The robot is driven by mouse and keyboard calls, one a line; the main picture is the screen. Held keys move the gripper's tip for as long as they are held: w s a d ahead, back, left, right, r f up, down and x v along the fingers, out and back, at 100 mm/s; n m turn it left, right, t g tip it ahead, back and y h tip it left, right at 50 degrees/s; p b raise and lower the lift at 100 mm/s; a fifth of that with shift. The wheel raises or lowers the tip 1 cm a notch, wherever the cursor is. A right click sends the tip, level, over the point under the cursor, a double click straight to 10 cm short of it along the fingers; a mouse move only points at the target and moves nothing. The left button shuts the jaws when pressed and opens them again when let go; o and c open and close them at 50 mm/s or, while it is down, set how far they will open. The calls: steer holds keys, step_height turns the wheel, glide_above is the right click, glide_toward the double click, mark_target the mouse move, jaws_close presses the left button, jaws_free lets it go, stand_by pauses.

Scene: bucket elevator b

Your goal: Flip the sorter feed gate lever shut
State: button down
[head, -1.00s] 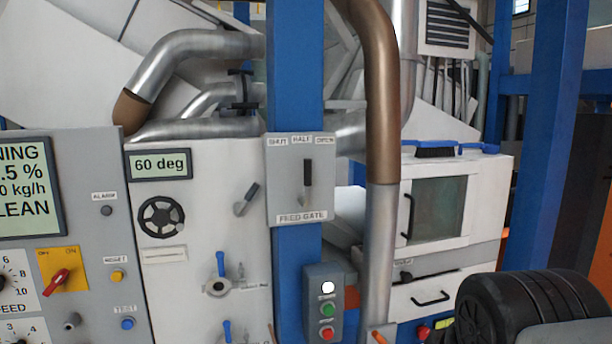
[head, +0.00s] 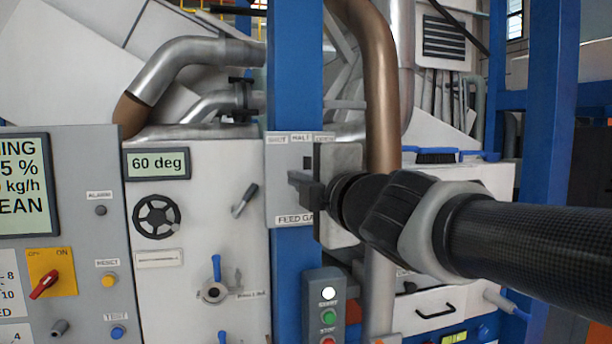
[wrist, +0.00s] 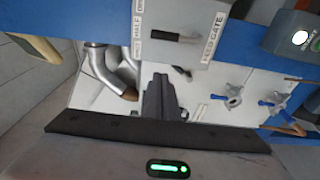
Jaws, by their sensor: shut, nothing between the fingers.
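The grey feed gate panel (head: 280,155) is fixed to a blue post, with a row of position labels along its top. Its black-handled lever (head: 307,162) stands roughly upright below the HALF label; my gripper hides its lower part in the head view. In the wrist view the whole lever (wrist: 172,37) shows on the panel (wrist: 155,55), which appears turned sideways. My gripper (head: 298,182) is in front of the panel, coming from the right, its fingers shut and empty. In the wrist view the fingertips (wrist: 160,85) are apart from the lever, on the panel's left side.
A button box (head: 325,300) hangs below the panel on the same blue post (head: 295,80). A brown and silver pipe (head: 378,90) runs close to the right, behind my wrist. A white cabinet with a handwheel (head: 157,216) and a small lever (head: 244,200) stands left.

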steer(key=shift+w, duration=0.1)
steer(key=b+x, duration=0.1)
steer(key=x, duration=0.9)
steer(key=shift+w+f, duration=0.1)
steer(key=shift+f, duration=0.05)
steer(key=d+p, duration=0.2)
steer(key=d, duration=0.2)
steer(key=shift+w+d+r+m, duration=0.1)
steer(key=shift+d+r+m, duration=0.1)
steer(key=shift+d+m, duration=0.25)
steer(key=shift+w+d+f+m+t+p, duration=0.1)
steer(key=shift+w+d+m+t, duration=0.1)
steer(key=shift+d+m, duration=0.6)
steer(key=shift+w+d+f+m+t+p, duration=0.15)
steer(key=shift+d+m, duration=0.3)
steer(key=shift+m, duration=0.5)
steer(key=shift+w+d+m+t+p, duration=0.1)
steer(key=shift+w+d+m+t, duration=0.1)
steer(key=shift+d+m, duration=0.6)
steer(key=shift+a, duration=0.1)
